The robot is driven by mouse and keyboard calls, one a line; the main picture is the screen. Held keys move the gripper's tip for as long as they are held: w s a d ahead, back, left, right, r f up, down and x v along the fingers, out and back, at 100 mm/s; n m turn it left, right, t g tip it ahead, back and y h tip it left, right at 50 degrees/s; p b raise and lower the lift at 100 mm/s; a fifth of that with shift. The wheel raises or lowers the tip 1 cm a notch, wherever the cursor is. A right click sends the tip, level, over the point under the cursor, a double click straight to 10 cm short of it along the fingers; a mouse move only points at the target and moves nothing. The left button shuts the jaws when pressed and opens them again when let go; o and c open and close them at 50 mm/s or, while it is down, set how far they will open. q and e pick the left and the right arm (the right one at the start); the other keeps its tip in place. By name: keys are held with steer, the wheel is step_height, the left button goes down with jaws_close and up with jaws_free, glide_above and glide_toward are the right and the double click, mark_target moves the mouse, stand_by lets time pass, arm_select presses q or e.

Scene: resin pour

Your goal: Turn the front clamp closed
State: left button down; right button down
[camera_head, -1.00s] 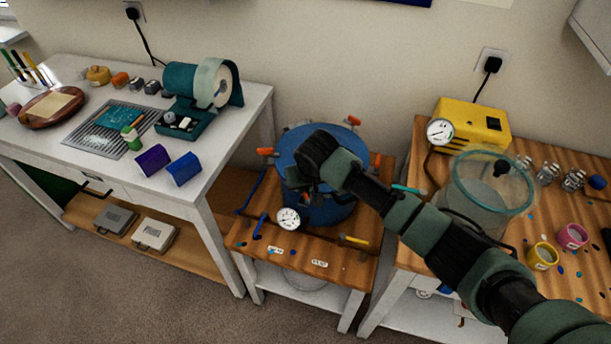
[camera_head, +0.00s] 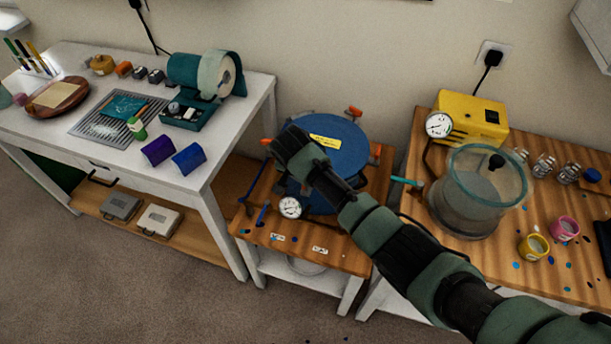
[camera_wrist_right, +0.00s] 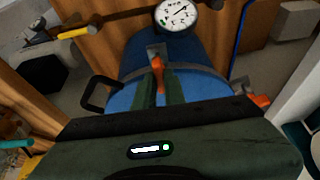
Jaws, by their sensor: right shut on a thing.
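The blue pressure pot (camera_head: 345,142) stands on the small wooden table, its lid edged with orange-handled clamps. In the right wrist view the front clamp's orange handle (camera_wrist_right: 157,68) stands beside the pot's rim, below the round gauge (camera_wrist_right: 176,14). My right gripper (camera_wrist_right: 160,90) is shut on this handle, one dark finger on each side. In the head view my right arm covers the front of the pot and hides the front clamp and the fingertips. My left gripper is not in view.
Other orange clamp handles show at the back (camera_head: 354,112) and right (camera_head: 375,152) of the lid. The gauge (camera_head: 290,207) and blue hoses are at the pot's front left. A glass chamber (camera_head: 470,215) and yellow pump (camera_head: 470,122) stand on the right table.

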steer(key=shift+r, duration=0.1)
stand_by(0.3)
steer(key=c, duration=1.5)
jaws_free()
steer(key=shift+b+v, duration=0.65)
steer(key=shift+v, duration=3.25)
